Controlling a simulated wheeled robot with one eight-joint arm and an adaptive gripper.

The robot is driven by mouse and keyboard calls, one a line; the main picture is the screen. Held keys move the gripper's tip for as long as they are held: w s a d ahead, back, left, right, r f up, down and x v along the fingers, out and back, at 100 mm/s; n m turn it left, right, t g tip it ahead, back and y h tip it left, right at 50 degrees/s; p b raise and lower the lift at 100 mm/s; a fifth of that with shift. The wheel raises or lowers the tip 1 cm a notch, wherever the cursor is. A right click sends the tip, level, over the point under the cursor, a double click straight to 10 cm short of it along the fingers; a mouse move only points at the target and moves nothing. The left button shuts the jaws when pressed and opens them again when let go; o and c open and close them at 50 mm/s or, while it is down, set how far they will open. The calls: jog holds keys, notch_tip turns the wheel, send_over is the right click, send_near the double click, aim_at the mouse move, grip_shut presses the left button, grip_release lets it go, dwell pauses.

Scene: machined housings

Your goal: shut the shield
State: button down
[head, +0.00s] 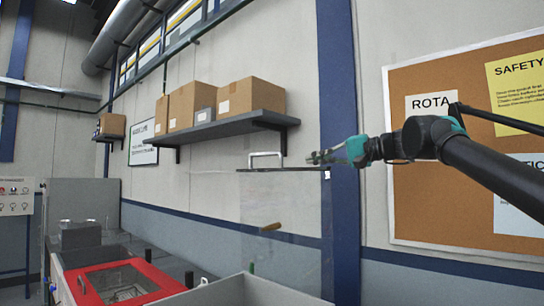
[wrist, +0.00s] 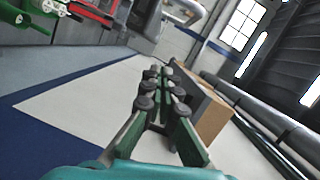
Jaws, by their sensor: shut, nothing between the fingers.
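The shield (head: 290,205) looks like a clear upright panel with a dark top edge, right of centre in the head view. A pale metal bar handle (head: 266,155) stands on its top edge, toward the left. My gripper (head: 312,158) is just right of that handle, level with it and close above the panel's top right corner. I cannot tell whether it touches the panel. Its fingers also show in the wrist view (wrist: 160,92), shut and empty. The panel's lower edge is hidden behind a grey wall.
A red-framed window (head: 118,283) lies on a grey machine at the lower left. A brown handle-like piece (head: 271,227) shows at the panel. Behind are a shelf with cardboard boxes (head: 236,97), a blue column (head: 341,120) and a corkboard (head: 440,190) beside my arm.

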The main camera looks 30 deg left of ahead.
aim_at(272, 153)
jog(key=shift+y, duration=0.3)
jog(key=s+a, duration=0.1)
jog(key=a, duration=0.2)
jog(key=s+a+r, duration=0.1)
jog(key=a, duration=0.3)
jog(key=s+a+r, duration=0.1)
jog(key=a, duration=0.3)
jog(key=shift+a, duration=0.2)
jog(key=shift+s+a+f, duration=0.15)
jog(key=shift+s, duration=0.35)
